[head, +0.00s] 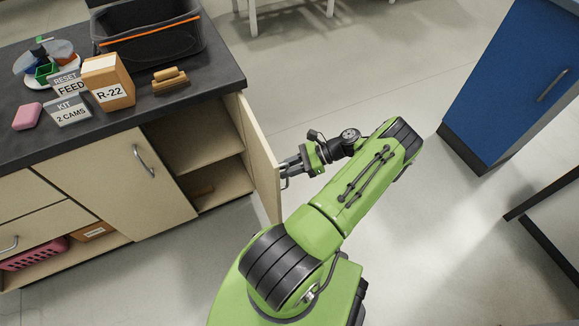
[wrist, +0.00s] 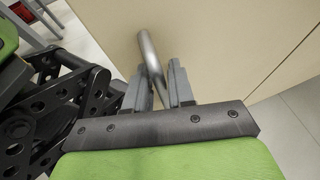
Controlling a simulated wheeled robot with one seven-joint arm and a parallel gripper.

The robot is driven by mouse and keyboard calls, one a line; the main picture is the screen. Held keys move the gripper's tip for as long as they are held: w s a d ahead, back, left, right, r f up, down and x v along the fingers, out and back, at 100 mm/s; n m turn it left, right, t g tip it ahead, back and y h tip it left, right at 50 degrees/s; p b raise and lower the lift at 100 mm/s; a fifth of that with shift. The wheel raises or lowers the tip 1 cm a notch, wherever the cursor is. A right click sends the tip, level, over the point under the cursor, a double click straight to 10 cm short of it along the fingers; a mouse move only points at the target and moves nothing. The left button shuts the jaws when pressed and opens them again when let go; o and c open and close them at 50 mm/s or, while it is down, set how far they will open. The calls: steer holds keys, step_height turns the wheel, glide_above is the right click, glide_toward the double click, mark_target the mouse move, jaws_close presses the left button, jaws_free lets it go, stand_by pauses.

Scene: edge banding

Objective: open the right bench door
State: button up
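The right bench door (head: 260,155) is pale wood and stands swung wide open, sticking out from the bench's right end. The shelved compartment (head: 205,150) behind it is exposed. My gripper (head: 294,165) is at the door's outer face, by its metal handle. In the wrist view, the curved handle (wrist: 150,55) on the door panel (wrist: 215,45) passes between the two grey fingers of my gripper (wrist: 163,82), which look closed around it. The finger contact is partly hidden.
A closed door (head: 125,180) with its own handle is to the left. The dark benchtop (head: 205,80) carries a black bin (head: 150,40), an R-22 box (head: 108,82) and signs. A blue cabinet (head: 510,80) stands at right.

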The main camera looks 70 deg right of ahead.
steer(key=p+v, duration=0.1)
steer(key=v, duration=1.4)
steer(key=shift+s+d, duration=0.25)
steer(key=shift+s, duration=0.1)
